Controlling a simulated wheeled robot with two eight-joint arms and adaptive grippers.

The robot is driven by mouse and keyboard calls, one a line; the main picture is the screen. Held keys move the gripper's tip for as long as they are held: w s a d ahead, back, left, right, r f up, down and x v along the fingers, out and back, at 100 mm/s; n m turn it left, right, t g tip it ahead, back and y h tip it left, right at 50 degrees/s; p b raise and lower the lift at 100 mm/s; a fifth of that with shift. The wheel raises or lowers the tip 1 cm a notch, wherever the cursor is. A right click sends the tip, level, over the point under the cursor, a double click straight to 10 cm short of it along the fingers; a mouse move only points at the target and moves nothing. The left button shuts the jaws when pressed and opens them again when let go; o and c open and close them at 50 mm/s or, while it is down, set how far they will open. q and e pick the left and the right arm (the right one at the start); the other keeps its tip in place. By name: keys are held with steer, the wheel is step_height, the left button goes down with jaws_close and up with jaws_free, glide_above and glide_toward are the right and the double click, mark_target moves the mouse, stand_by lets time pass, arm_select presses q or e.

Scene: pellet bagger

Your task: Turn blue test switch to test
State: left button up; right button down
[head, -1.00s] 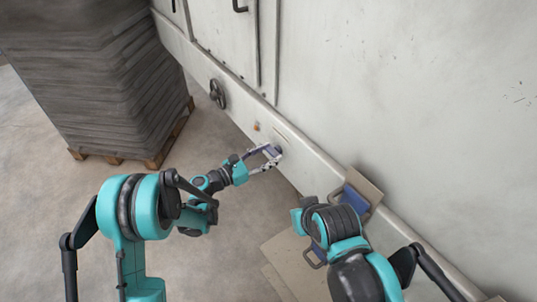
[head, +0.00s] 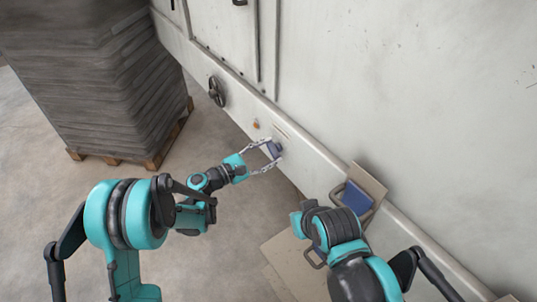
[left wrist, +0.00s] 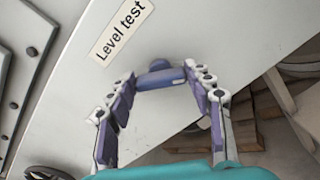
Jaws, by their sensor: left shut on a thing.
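The blue test switch (head: 274,149) sticks out from the pale machine's lower beam in the head view. In the left wrist view its blue handle (left wrist: 160,77) lies crosswise below a label reading "Level test" (left wrist: 121,30). My left gripper (head: 271,155) is shut on the handle, with one fingertip at each end of it. The two fingers also show in the left wrist view (left wrist: 161,84). My right arm is at the lower right of the head view; its links cover most of its gripper, so its jaws cannot be made out.
The machine's beam (head: 310,163) runs diagonally along the wall. A dark handwheel (head: 217,92) and a small orange button (head: 256,125) sit left of the switch. A tall grey stack (head: 95,80) stands on a wooden pallet (head: 153,160). Cardboard (head: 290,268) lies beneath my right arm.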

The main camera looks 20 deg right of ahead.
arm_select(q)
steer(key=m+b, duration=0.1)
steer(key=m, duration=0.4)
steer(key=shift+s+f, duration=0.1)
stand_by(0.7)
steer(key=o, duration=1.1)
steer(key=shift+o, duration=0.2)
steer(key=v, duration=1.2)
